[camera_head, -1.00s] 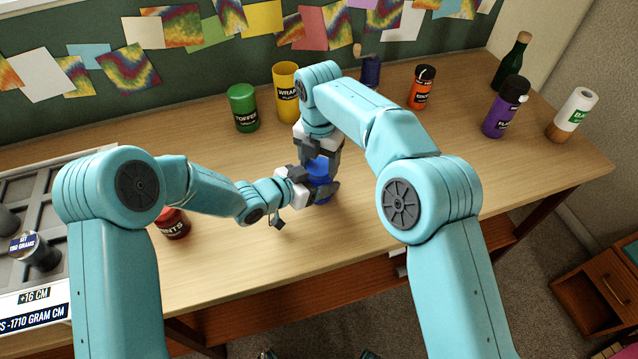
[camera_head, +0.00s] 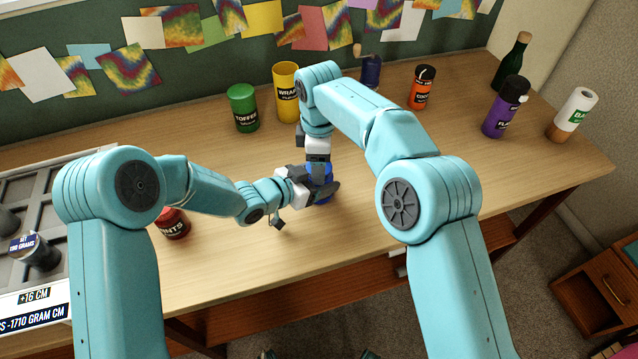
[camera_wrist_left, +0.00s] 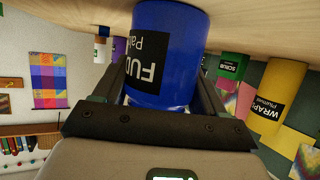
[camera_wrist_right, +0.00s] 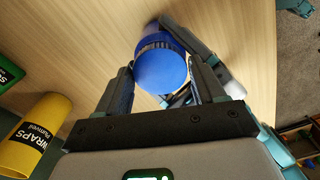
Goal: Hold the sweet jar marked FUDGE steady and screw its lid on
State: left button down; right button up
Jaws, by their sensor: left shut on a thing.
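The FUDGE jar is blue and upright on the table, partly hidden by my grippers in the head view (camera_head: 321,169). Its body and label fill the left wrist view (camera_wrist_left: 165,60). My left gripper (camera_head: 322,190) is shut around the jar's body, a finger on each side. The blue lid (camera_wrist_right: 162,72) is at the jar's top in the right wrist view; I cannot tell how tightly it sits. My right gripper (camera_wrist_right: 160,75) points down from above, its fingers on either side of the lid. Whether they press on it is not clear.
A grey tray (camera_head: 60,190) is at left. The table right of the FUDGE jar is clear.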

jog(key=shift+o, duration=1.2)
jog(key=shift+r, duration=2.3)
jog(key=shift+c, duration=0.2)
jog(key=shift+s+d+r+n, duration=0.1)
jog(key=shift+s+n, duration=0.05)
jog(key=shift+n, duration=0.95)
jog(key=n, duration=0.1)
jog(key=r+n, duration=0.1)
jog(key=n, duration=0.1)
jog(key=shift+d+r+n, duration=0.15)
jog(key=shift+n, duration=0.15)
jog(key=shift+r+n, duration=0.65)
jog(key=shift+n, duration=0.55)
jog(key=shift+a+r, duration=0.25)
jog(key=shift+r, duration=0.05)
